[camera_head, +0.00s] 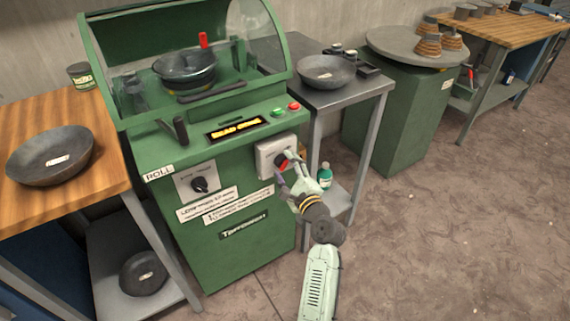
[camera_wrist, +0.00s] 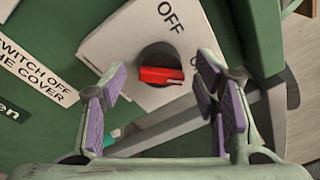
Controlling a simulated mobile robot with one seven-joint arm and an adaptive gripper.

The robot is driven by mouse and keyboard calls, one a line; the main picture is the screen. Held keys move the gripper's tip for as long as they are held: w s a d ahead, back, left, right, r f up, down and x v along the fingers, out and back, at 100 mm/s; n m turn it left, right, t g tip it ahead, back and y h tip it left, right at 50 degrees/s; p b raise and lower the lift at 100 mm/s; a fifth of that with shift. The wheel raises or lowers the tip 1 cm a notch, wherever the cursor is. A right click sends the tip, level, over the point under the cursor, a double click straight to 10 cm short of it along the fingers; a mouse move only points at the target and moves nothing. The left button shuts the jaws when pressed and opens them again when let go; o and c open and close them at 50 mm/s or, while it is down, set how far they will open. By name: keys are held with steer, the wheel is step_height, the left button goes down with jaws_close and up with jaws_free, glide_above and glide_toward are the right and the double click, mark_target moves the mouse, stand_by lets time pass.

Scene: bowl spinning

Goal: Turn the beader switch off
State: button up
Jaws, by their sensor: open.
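The beader switch is a black round knob with a red bar handle (camera_wrist: 160,75) on a white plate (camera_wrist: 118,38). The word OFF is printed on the plate beside the knob. In the head view the white plate (camera_head: 265,150) is on the front right of the green beader machine (camera_head: 225,245), and the red handle is partly hidden by my fingers. My gripper (camera_head: 289,172) is open in front of the plate. In the wrist view its purple-padded fingers (camera_wrist: 163,85) stand apart on either side of the knob. I cannot tell whether either finger touches the handle.
A second black dial (camera_head: 200,185) is on the machine's left front. Green and red buttons (camera_head: 293,106) sit above the switch plate. The clear cover (camera_head: 110,75) stands over a bowl (camera_head: 186,68). A grey side table (camera_head: 340,95) with a bowl stands close to the right.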

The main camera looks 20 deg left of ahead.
steer(key=shift+w+a, duration=0.3)
steer(key=shift+w, duration=0.05)
steer(key=c, duration=1.1)
